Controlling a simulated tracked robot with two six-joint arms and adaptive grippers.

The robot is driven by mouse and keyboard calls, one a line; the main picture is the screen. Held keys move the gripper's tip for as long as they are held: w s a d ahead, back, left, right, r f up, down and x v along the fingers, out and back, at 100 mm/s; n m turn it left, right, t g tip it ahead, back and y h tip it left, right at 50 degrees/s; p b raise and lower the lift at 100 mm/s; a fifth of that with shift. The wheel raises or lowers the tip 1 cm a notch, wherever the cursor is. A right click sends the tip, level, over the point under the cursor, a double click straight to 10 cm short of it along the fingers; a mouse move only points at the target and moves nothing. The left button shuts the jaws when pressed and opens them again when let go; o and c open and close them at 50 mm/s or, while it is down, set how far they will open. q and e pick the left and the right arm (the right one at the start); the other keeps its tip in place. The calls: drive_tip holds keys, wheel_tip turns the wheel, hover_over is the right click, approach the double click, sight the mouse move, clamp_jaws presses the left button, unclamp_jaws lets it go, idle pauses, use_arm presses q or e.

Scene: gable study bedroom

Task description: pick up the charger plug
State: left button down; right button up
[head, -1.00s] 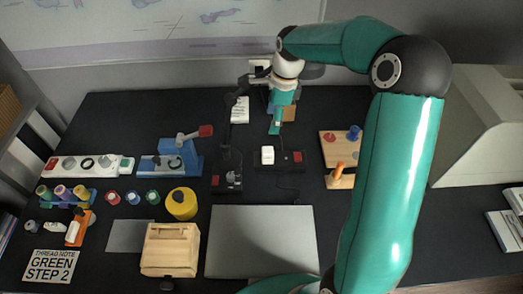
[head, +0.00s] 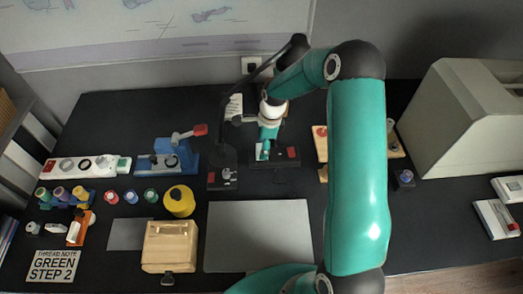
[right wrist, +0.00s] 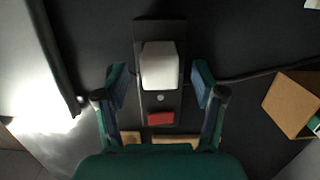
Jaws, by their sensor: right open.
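The charger plug (right wrist: 158,66) is a white block on a narrow black base (right wrist: 146,106) with a red switch (right wrist: 160,119), seen in the right wrist view. My right gripper (right wrist: 160,82) is open and empty, with one finger to each side of the plug and gaps on both sides. I cannot tell how far the fingertips are above the base. In the head view my right gripper (head: 265,146) is over the black base (head: 273,163) and mostly hides the plug. My left gripper is not in view.
A black desk lamp (head: 222,180) stands close left of the gripper. A grey flat panel (head: 258,236) lies in front. A wooden board (head: 320,140) is to the right, partly behind my arm. A grey machine (head: 470,120) stands at the far right.

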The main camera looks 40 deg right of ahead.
drive_tip(key=shift+w+a+f, duration=0.1)
drive_tip(key=shift+a+f, duration=0.05)
drive_tip(key=shift+f, duration=0.8)
drive_tip(key=shift+c, duration=0.2)
clamp_jaws()
drive_tip(key=shift+r, duration=0.15)
